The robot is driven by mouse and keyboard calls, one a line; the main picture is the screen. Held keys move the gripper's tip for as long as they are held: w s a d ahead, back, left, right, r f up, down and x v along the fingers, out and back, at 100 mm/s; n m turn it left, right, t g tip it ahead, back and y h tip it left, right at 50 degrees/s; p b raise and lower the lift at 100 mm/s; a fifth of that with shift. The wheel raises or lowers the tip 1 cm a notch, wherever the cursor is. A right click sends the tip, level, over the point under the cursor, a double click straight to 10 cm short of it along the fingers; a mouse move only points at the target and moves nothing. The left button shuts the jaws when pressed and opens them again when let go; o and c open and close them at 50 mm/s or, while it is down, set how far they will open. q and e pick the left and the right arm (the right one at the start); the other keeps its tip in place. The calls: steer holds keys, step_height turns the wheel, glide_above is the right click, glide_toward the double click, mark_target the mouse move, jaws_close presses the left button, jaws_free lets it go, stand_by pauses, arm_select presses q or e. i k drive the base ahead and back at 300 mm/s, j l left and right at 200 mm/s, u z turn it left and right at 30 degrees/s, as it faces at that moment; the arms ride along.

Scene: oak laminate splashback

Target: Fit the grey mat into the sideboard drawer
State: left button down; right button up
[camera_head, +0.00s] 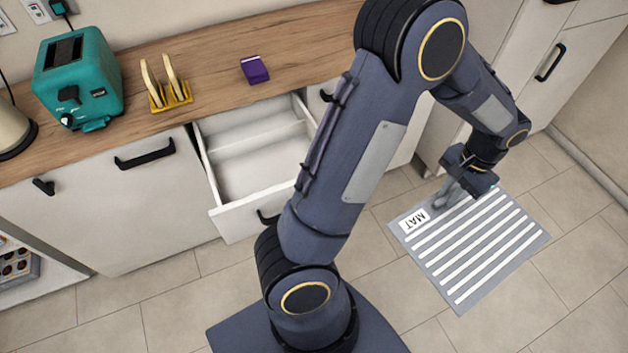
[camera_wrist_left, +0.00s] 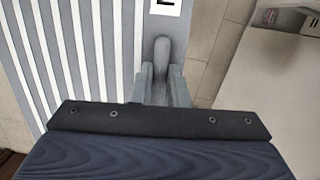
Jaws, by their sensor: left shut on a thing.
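The grey mat (camera_head: 471,243) with white stripes and a "MAT" label lies flat at the right, over the floor tiles; I cannot tell if it touches them. My left gripper (camera_head: 447,194) is at its upper edge, near the label. In the left wrist view the left gripper (camera_wrist_left: 162,82) is shut on a rounded grey ridge of the mat (camera_wrist_left: 108,45). The sideboard drawer (camera_head: 238,216) stands open left of my arm, and its white inside looks empty. My arm covers part of its right side. My right gripper is out of view.
On the wooden worktop (camera_head: 215,60) stand a teal toaster (camera_head: 78,78), a yellow toast rack (camera_head: 170,95) and a purple box (camera_head: 254,70). A cream kettle (camera_head: 14,130) is at the left edge. The tiled floor (camera_head: 385,265) between drawer and mat is clear.

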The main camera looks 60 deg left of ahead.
mark_target(253, 154)
steer(key=k+u, duration=0.15)
steer(key=k, duration=0.3)
steer(key=k+j+u, duration=0.15)
steer(key=k, duration=0.25)
steer(key=k+j+u, duration=0.15)
steer(key=k, duration=0.3)
steer(key=k+j+u, duration=0.15)
steer(key=k, duration=0.25)
steer(key=i+j+u, duration=0.1)
steer(key=i+u, duration=0.35)
steer(key=i, duration=1)
